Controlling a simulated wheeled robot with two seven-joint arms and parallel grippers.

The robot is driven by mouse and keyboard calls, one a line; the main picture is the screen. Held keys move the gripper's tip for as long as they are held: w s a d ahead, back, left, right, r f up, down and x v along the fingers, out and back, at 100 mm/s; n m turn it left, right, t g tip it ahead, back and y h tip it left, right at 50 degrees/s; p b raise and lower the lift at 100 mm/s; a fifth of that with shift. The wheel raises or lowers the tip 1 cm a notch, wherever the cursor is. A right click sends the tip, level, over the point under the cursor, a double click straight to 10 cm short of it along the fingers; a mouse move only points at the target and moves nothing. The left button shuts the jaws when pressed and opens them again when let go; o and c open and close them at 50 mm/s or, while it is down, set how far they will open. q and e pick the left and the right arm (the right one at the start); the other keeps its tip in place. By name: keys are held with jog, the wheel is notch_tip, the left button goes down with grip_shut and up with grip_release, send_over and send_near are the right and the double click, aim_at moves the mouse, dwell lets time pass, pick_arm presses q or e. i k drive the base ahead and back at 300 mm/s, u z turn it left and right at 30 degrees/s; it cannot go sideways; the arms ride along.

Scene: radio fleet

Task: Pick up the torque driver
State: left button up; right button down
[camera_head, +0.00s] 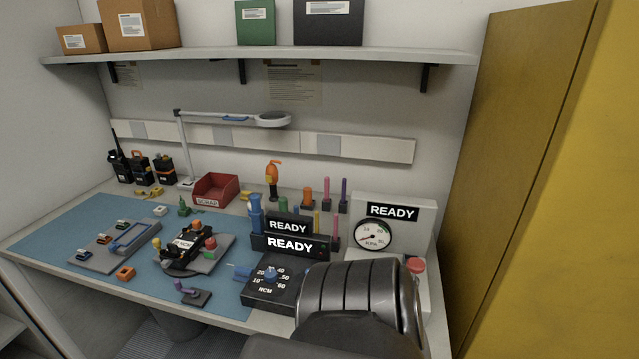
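Upright tools stand at the back middle of the bench (60,235). One is a blue tool (256,215) with a thick handle, left of the black READY display. Another is an orange-topped tool (273,175) on a dark stand behind it. I cannot tell for sure which of these is the torque driver. A black box (262,292) with a blue knob and an NCM scale sits in front of the displays. A small blue rod shows at its left edge. Neither of my grippers is in view.
A dark ribbed rounded shape, perhaps a chair back (350,290), blocks the front right. A radio in a fixture (187,245), a red SCRAP bin (214,190), a lamp (270,119) and a pressure gauge (373,235) stand around. A yellow cabinet (520,180) closes the right side.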

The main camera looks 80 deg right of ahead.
aim_at(257, 217)
jog(key=k, duration=0.6)
jog(key=z, duration=2.15)
